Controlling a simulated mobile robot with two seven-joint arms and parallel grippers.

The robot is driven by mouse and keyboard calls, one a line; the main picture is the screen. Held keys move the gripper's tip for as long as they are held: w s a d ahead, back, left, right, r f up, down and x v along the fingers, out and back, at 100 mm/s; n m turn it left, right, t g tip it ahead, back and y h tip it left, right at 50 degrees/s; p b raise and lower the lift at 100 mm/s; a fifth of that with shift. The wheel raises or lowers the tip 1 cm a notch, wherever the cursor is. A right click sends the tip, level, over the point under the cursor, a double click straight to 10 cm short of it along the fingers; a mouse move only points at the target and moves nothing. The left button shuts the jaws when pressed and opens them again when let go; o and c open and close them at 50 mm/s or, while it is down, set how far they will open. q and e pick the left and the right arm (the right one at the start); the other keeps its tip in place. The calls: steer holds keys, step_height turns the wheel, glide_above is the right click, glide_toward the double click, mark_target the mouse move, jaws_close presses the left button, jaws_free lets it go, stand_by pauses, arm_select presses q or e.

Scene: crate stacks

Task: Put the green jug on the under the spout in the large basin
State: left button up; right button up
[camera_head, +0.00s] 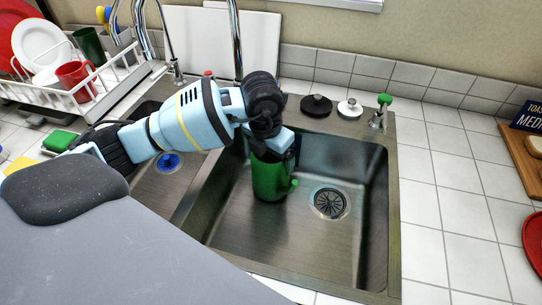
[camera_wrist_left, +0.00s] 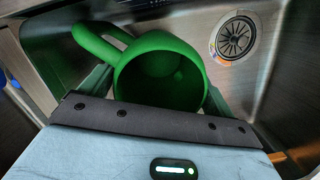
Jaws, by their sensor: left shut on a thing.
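The green jug (camera_head: 270,178) is upright, or nearly so, inside the large basin (camera_head: 335,260), left of the drain. I cannot tell whether its base touches the basin floor. My left gripper (camera_head: 273,147) reaches down over the jug and is shut on it. In the left wrist view the jug (camera_wrist_left: 160,72) shows its open mouth and its handle at the upper left, just beyond the gripper (camera_wrist_left: 158,100). The spout (camera_head: 236,40) rises behind my left arm; its lower part is hidden. My right gripper is not in view.
A drain (camera_head: 329,203) lies right of the jug, with free basin floor around it. A smaller basin with a blue drain (camera_head: 169,162) is on the left. A dish rack (camera_head: 85,95) stands at the back left. Black (camera_head: 316,106) and white (camera_head: 350,109) stoppers sit on the back rim.

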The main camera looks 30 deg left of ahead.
arm_select(q)
steer(key=shift+f, duration=0.5)
steer(key=o, duration=1.1)
steer(key=r, duration=0.4)
steer(key=s+r, duration=0.1)
steer(key=r, duration=0.7)
steer(key=shift+s+a+p, duration=0.15)
steer(key=shift+s+p, duration=0.2)
steer(key=shift+s, duration=0.05)
